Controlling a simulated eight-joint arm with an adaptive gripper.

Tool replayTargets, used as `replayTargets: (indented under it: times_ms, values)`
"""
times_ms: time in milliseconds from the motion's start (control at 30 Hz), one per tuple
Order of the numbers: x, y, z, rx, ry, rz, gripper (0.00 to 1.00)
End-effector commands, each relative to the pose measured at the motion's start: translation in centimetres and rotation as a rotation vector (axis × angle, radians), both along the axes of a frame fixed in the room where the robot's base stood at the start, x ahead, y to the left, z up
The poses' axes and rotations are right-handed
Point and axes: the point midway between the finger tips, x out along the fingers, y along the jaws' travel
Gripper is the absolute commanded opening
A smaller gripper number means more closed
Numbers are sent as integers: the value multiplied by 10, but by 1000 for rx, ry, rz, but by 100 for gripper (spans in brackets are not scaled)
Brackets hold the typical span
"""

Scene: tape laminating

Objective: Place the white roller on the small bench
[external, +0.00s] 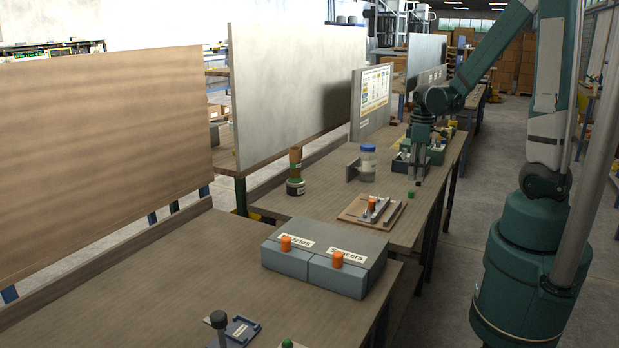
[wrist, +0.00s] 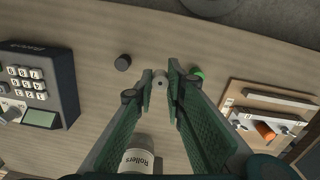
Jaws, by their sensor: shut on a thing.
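My gripper (wrist: 161,82) points down over the wooden worktop, its two green fingers closed around a small pale roller (wrist: 160,79). The roller's end shows between the fingertips; the rest is hidden. In the external view my gripper (external: 418,175) is just above the worktop, and the roller is too small to make out. A wooden board with metal rails and an orange knob (wrist: 272,113) lies right of the fingers; it also shows in the external view (external: 352,211). I cannot tell whether this is the small bench.
A jar labelled Rollers (wrist: 137,159) stands near the fingers; its blue lid shows outside (external: 368,149). A keypad device (wrist: 38,85) is at left. A dark cylinder (wrist: 123,62) and a green piece (wrist: 198,73) lie near the fingertips. A grey drawer box (external: 320,262) is in front.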

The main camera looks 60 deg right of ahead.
Motion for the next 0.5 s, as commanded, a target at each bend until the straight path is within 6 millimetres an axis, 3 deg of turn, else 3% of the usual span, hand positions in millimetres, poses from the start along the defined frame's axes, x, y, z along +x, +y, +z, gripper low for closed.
replayTargets:
  times_ms: [267, 500]
  values:
    - [0, 0, -7, 0, 0, 0, 8]
    - [0, 0, -30, 0, 0, 0, 8]
